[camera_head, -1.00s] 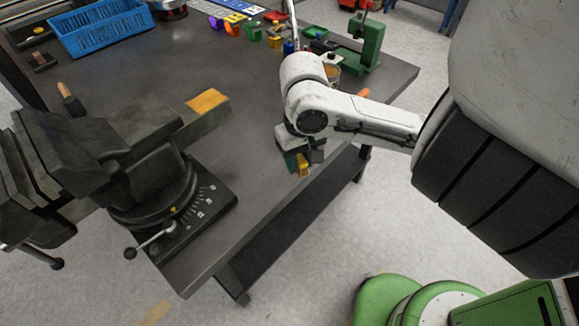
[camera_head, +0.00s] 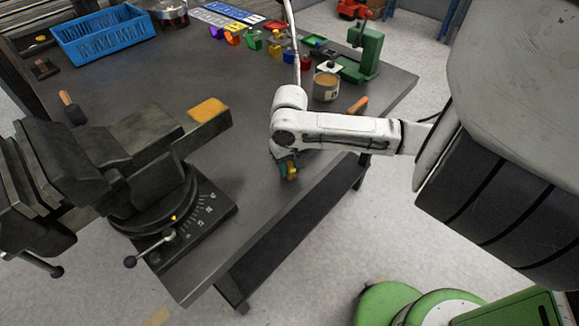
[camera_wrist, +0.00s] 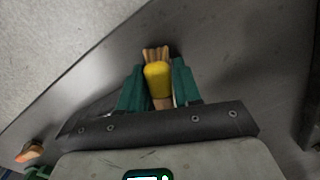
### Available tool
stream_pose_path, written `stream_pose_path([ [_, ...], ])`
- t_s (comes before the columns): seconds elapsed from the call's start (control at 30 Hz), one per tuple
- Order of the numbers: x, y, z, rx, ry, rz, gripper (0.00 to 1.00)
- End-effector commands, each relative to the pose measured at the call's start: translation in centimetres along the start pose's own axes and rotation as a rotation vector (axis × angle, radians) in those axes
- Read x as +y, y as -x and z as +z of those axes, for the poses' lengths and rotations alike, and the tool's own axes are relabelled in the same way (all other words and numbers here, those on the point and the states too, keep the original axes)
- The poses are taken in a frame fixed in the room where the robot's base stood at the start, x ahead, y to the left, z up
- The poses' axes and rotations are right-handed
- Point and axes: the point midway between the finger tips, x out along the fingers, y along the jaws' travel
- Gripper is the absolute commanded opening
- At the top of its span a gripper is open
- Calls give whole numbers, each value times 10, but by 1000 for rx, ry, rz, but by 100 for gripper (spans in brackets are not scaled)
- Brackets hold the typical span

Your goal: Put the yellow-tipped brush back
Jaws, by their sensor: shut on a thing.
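The yellow-tipped brush (camera_wrist: 157,82) is between the green fingers of my gripper (camera_wrist: 158,90) in the wrist view. A little yellow (camera_head: 292,172) shows there between the fingers. My arm partly covers the gripper in that view. I cannot tell whether the brush touches the bench.
A large vise (camera_head: 110,165) stands left of my gripper. A round can (camera_head: 326,87) and an orange-handled tool (camera_head: 358,105) lie beyond my arm. A green press (camera_head: 366,50), small colored bins (camera_head: 254,40) and a blue basket (camera_head: 103,35) stand farther back. The bench middle is clear.

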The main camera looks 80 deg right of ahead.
Motion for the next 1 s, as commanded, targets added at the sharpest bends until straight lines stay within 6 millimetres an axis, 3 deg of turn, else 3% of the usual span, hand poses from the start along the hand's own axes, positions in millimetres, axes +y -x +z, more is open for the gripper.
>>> stream_pose_path([
  [0.43,0,-10,0,0,0,0,0],
  [0.47,0,-9,0,0,1,0,36],
  [0.5,0,-9,0,0,1,0,40],
  [0.7,0,-8,0,0,1,0,59],
  [1.0,0,-4,0,1,1,1,59],
])
